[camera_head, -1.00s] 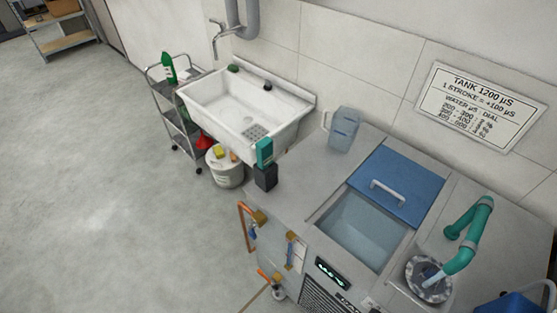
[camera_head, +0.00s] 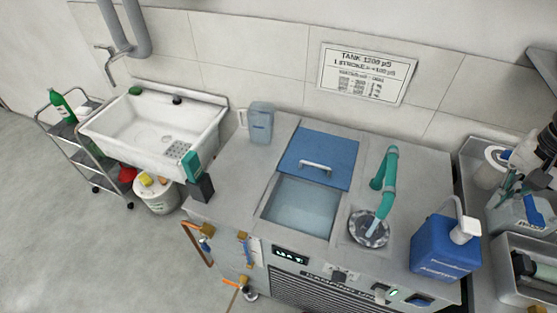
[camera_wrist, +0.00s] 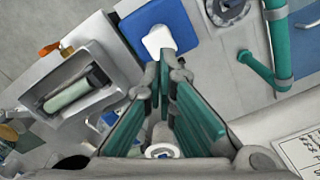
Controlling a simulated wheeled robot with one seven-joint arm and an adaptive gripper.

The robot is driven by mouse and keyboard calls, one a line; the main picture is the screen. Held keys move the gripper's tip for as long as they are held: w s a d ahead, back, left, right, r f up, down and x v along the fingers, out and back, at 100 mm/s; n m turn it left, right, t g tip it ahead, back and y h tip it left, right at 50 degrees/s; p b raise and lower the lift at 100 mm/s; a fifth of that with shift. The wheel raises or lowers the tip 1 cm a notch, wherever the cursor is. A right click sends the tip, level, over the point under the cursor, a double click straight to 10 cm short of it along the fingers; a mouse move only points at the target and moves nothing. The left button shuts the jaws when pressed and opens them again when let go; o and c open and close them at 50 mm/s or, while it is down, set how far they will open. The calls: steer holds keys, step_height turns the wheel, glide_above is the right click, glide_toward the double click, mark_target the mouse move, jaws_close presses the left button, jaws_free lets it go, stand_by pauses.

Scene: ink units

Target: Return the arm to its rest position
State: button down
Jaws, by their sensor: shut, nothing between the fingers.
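My gripper (camera_wrist: 165,70) shows in the wrist view with its green fingers closed together at the tips and nothing between them. Part of my arm and gripper (camera_head: 507,188) shows at the right edge in the head view, above the right-hand bench. In the wrist view the fingertips lie in front of the white top of a blue container (camera_wrist: 160,25). In the head view this blue container (camera_head: 445,245) stands on the right of the tank unit, apart from my gripper. Most of my arm is out of view.
The tank unit has a blue lid (camera_head: 318,155), a green pipe (camera_head: 385,180) and a clear jug (camera_head: 261,125). A sink (camera_head: 150,120) and trolley (camera_head: 75,140) stand at left. A tray with a green roller (camera_wrist: 70,95) is near my gripper. Floor at left is clear.

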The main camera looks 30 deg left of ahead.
steer(key=shift+r, duration=0.1)
stand_by(0.3)
steer(key=s+r+n+t+b, duration=0.3)
steer(key=s+r+t+b, duration=0.1)
steer(key=s+r, duration=0.8)
steer(key=shift+s+r+n+t, duration=0.4)
steer(key=shift+s+t, duration=0.4)
steer(key=shift+s, duration=1.05)
steer(key=shift+w, duration=0.1)
